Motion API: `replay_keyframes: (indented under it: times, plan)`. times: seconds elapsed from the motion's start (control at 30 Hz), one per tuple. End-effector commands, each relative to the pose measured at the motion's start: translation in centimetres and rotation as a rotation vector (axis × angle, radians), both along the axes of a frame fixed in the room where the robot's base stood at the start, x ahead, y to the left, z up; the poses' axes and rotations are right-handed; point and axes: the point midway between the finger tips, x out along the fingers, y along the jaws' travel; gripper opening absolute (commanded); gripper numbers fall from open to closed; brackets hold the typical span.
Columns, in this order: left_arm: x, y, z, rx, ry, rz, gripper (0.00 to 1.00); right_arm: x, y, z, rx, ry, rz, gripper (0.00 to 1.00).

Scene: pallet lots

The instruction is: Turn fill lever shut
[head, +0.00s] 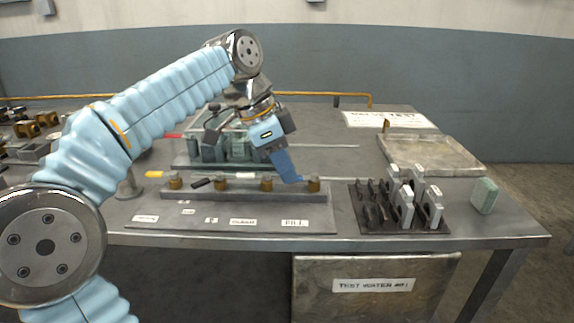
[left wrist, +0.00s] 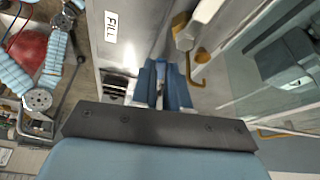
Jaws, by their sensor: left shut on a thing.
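The manifold bar (head: 240,194) on the workbench carries several brass valves in a row. The fill valve (head: 314,185) is the rightmost brass one, behind the FILL label (head: 295,223); that label also shows in the left wrist view (left wrist: 111,27). My left gripper (head: 295,180) reaches down just left of this valve, its blue fingers angled to the lower right. In the left wrist view the fingers (left wrist: 162,72) are close together and shut on the fill lever, which they mostly hide. My right gripper is in neither view.
A black rack with grey plates (head: 405,205) stands to the right of the manifold. A shallow metal tray (head: 435,150) lies behind it and a pale green block (head: 485,195) near the right edge. A bin of green parts (head: 225,148) stands behind the manifold.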

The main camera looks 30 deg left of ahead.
Motion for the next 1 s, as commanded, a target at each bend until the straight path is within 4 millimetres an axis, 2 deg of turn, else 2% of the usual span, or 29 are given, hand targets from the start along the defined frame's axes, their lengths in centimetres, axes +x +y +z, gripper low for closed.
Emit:
replay_keyframes:
  times: [0.4,0.9,0.93,1.0]
  plan:
    - [0.8,0.59,0.08,0.0,-0.002,-0.167,0.0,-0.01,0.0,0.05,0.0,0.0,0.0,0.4]
    - [0.89,0.64,0.07,0.001,-0.003,-0.186,0.0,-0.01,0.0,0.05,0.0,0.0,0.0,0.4]
    - [0.89,0.64,0.08,0.001,-0.003,-0.186,0.16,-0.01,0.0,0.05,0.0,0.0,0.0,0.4]
    - [0.89,0.63,0.07,0.001,-0.003,-0.186,0.26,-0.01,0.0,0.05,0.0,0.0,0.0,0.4]
